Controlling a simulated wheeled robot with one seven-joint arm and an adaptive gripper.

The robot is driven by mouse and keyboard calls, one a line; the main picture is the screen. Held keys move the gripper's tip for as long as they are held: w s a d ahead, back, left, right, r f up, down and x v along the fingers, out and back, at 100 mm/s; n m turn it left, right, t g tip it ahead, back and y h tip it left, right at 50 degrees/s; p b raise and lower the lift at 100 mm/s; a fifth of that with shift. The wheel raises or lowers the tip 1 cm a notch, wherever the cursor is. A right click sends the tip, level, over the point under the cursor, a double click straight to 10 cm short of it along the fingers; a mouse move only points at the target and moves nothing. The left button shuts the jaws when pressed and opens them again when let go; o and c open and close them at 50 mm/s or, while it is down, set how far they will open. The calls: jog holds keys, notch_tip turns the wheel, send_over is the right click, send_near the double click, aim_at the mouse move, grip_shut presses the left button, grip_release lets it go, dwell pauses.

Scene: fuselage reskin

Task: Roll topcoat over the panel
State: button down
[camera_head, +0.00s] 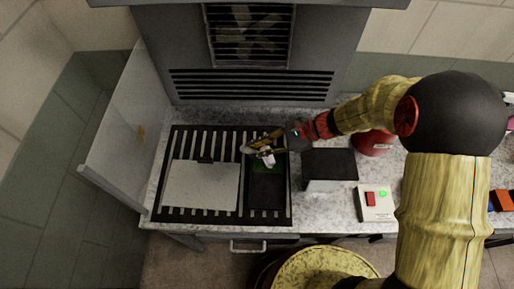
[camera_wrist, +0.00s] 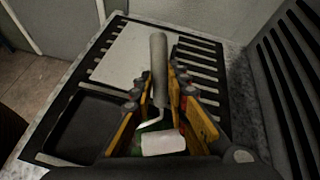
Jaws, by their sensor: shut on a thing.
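A pale flat panel (camera_head: 200,187) lies on the left part of the slatted black rack; it also shows in the wrist view (camera_wrist: 122,52). My gripper (camera_head: 258,145) is above the back of the black tray (camera_head: 267,192), right of the panel. It is shut on the paint roller (camera_wrist: 158,60), whose grey handle points up and away in the wrist view. The roller's white sleeve (camera_wrist: 163,143) shows near the bottom, between the yellow fingers. Green shows in the tray's back part, under the roller. Whether the sleeve touches it cannot be told.
A dark-topped box (camera_head: 329,167) stands right of the rack, with a red round object (camera_head: 373,142) behind it. A control box (camera_head: 376,203) with red and green buttons sits at front right. A clear side panel (camera_head: 128,130) borders the left; a vented wall (camera_head: 250,60) stands behind.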

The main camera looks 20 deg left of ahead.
jog(key=shift+f+b, duration=0.4)
jog(key=shift+f, duration=0.5)
dwell(1.5)
jog(key=shift+r, duration=0.1)
jog(key=shift+r+p, duration=2.7)
jog(key=shift+r, duration=0.8)
